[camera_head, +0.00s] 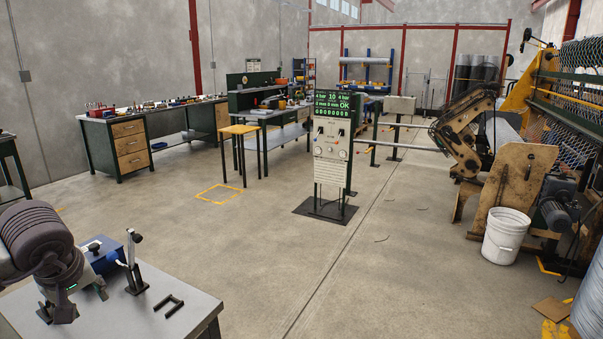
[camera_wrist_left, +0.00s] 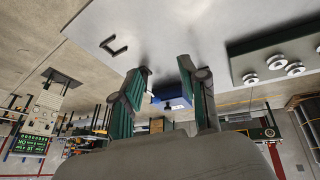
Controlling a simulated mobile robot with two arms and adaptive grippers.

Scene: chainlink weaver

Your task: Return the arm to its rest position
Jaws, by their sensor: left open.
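My left gripper (camera_head: 72,303) is at the lower left in the head view, above the near left corner of a grey table (camera_head: 190,323). Its arm comes in from the left edge. In the left wrist view its two fingers (camera_wrist_left: 164,80) are spread apart with nothing between them touching both. My right gripper shows in neither view.
On the grey table a blue box (camera_head: 107,263) stands just behind the gripper. An upright black lever stand (camera_head: 133,268) and a black U-shaped piece (camera_head: 169,306) are to its right. A control panel (camera_head: 332,150) stands mid-floor. Open floor lies between.

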